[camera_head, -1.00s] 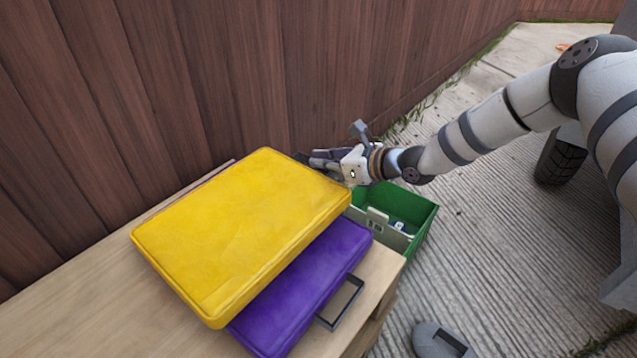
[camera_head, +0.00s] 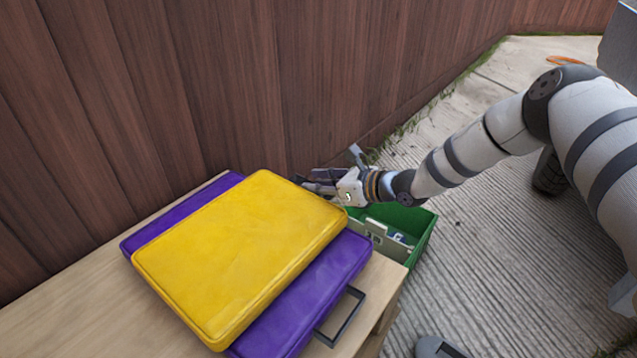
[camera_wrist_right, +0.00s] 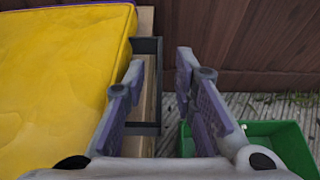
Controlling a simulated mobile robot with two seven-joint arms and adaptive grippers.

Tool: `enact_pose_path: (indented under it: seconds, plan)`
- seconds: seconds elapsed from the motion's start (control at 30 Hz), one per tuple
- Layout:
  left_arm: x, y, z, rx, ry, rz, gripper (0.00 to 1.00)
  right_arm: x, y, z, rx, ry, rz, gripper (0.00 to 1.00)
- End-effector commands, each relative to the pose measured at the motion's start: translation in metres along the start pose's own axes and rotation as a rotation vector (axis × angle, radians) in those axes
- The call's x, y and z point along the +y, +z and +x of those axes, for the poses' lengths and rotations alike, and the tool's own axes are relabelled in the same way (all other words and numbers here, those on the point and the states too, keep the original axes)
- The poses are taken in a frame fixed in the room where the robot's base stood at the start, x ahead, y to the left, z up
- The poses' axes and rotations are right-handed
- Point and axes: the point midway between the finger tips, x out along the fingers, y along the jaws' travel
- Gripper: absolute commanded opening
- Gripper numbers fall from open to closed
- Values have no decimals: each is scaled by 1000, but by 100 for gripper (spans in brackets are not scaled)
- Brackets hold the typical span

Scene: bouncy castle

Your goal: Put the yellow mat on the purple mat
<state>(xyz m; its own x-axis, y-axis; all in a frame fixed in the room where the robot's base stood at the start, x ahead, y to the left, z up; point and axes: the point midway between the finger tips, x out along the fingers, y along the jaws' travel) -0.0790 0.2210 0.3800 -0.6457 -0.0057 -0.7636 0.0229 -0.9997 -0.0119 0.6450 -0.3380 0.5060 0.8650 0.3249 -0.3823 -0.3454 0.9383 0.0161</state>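The yellow mat (camera_head: 240,255) lies on top of the purple mat (camera_head: 345,258), which rests on a wooden table. Purple shows along the yellow mat's back-left and front-right sides. My right gripper (camera_head: 312,184) is beside the yellow mat's far right corner. My left gripper is not in view.
A wooden fence (camera_head: 250,80) runs close behind. Concrete floor is at right.

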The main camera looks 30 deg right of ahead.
Motion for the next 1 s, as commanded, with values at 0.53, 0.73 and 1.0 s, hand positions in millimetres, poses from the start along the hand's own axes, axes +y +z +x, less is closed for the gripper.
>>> enact_pose_path:
  seconds: [0.53, 0.73, 1.0]
  plan:
    - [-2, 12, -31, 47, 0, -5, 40, -1, 9, -78, -5, -3, 3, 25]
    - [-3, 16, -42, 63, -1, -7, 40, -1, 7, -112, -4, -2, 1, 25]
    - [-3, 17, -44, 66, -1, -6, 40, 0, 3, -122, 0, 1, 0, 25]
